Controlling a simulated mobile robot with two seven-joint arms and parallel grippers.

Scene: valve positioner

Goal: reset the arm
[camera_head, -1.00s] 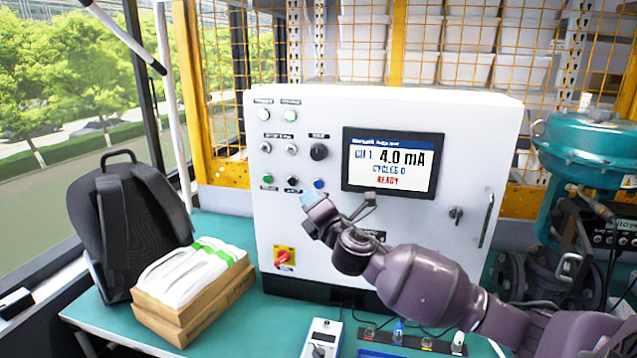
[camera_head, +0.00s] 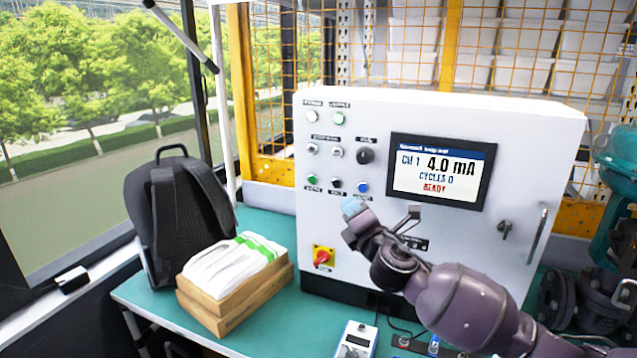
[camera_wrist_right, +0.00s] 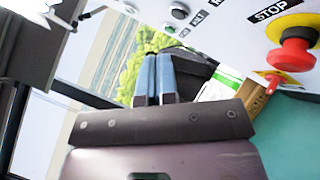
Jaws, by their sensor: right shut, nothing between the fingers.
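My right arm comes in from the lower right of the head view, and its gripper (camera_head: 352,207) is in front of the white control cabinet (camera_head: 330,250). The gripper lies below the row of push buttons and above the red emergency stop (camera_head: 322,257). In the right wrist view the two blue fingers (camera_wrist_right: 154,78) are together with nothing between them. The red stop knob (camera_wrist_right: 291,50) on its yellow plate is at the upper right there, apart from the fingers. The cabinet screen (camera_head: 440,170) reads CH 1, 4.0 mA, CYCLES 0, READY. My left gripper is out of view.
A black backpack (camera_head: 180,215) and cardboard boxes with white packets (camera_head: 235,309) stand on the teal bench (camera_head: 150,296) at left. A handheld meter (camera_head: 357,340) lies in front of the cabinet. A teal valve actuator (camera_head: 615,165) stands at the right edge.

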